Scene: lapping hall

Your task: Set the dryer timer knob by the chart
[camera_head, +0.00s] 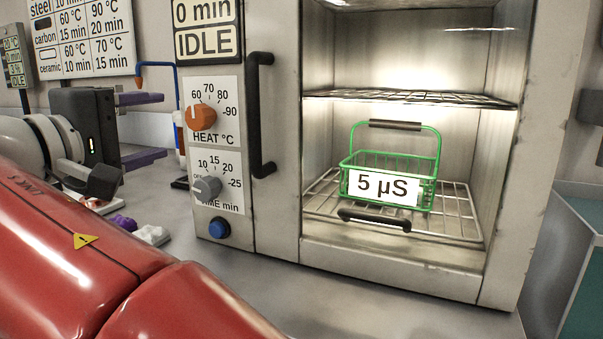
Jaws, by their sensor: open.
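The grey timer knob (207,188) is on the dryer's lower dial plate, marked 10, 15, 20 and 25 min. Its pale pointer mark faces left, near the small OFF mark. The display (208,28) above reads 0 min, IDLE. The chart (85,40) at upper left is cut off at the top; its carbon row reads 60 °C 15 min and 90 °C 20 min, its ceramic row 60 °C 10 min and 70 °C 15 min. My gripper (142,128) is open and empty, left of the dials, its two purple fingers apart, one above the other.
The orange heat knob (201,116) sits above the timer, its mark near 60. A blue button (219,229) is below. A black handle (261,115) stands right of the dials. A green basket (390,165) labelled 5 µS is inside the dryer (279,215). My red arm fills the lower left.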

